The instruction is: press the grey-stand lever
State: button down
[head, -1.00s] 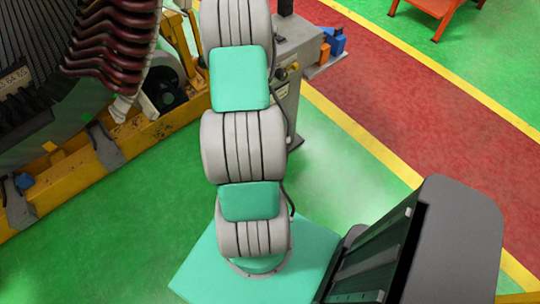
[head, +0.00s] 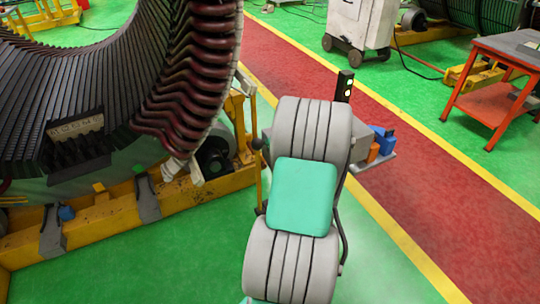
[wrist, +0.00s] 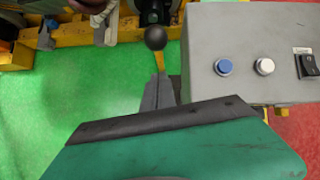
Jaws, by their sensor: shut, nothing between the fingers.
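The lever with a black ball knob (wrist: 155,38) shows at the top centre of the wrist view, with a short piece of yellow stalk below the ball. In the head view the lever (head: 258,144) stands upright just left of my arm. The grey stand (wrist: 250,50) fills the upper right of the wrist view, with a blue button, a white button and a black switch on its face. In the head view my arm hides most of it. My gripper (wrist: 159,78) is shut and empty, its tips just short of the knob in the picture; I see no clear contact.
A large stator (head: 110,90) on a yellow frame (head: 110,225) stands at left. A shelf (head: 372,163) with blue and orange blocks juts right of the stand. An orange table (head: 500,85) is at far right.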

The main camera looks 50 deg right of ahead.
jog(key=v, duration=0.5)
jog(key=shift+w+d+r, duration=0.15)
jog(key=shift+d, duration=0.15)
